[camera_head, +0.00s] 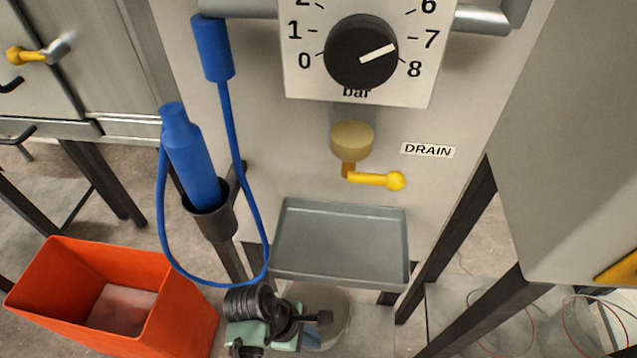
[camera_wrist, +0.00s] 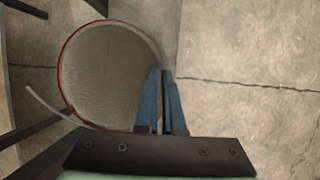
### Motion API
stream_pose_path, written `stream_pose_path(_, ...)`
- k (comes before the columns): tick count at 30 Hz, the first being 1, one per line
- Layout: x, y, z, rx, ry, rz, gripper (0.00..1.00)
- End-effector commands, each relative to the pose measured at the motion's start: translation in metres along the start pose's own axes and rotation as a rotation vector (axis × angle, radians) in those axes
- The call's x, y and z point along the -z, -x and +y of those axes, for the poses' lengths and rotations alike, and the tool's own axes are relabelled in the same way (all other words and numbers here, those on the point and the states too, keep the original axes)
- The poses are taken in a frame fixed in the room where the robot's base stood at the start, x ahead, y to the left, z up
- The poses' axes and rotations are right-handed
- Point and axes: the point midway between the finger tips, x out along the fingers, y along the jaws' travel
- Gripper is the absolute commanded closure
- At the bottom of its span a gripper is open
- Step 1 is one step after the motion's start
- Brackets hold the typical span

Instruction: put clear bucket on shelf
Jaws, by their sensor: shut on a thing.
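The clear bucket (camera_head: 336,308) is see-through and round, low in front of the machine and just below the grey tray-like shelf (camera_head: 340,240). My gripper (camera_head: 312,338) is at its near side, and my wrist hides part of the bucket. In the wrist view, the bucket (camera_wrist: 105,75) shows from above with a thin red rim and a pale handle at lower left. It looks empty. The blue fingers of my gripper (camera_wrist: 162,100) are shut on its right wall at the rim. The grey shelf has raised edges and is empty.
A yellow drain handle (camera_head: 375,180) sits above the shelf. A blue hose (camera_head: 160,220) loops down at its left, near my wrist. An orange bin (camera_head: 180,318) stands at lower left. Dark machine legs (camera_head: 455,250) flank the space. Other clear buckets (camera_head: 597,325) are at lower right.

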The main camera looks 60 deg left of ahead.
Motion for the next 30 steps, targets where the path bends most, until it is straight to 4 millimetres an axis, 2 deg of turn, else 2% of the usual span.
stream_pose_path(6,-0.012,-0.004,0.003,-0.004,-0.006,-0.001,1.0)
stream_pose_path(16,0.002,-0.034,0.001,-0.004,-0.002,-0.001,1.0)
stream_pose_path(29,0.003,-0.038,0.0,-0.004,-0.004,-0.001,1.0)
stream_pose_path(30,0.004,-0.039,-0.001,0.0,-0.002,0.0,0.92)
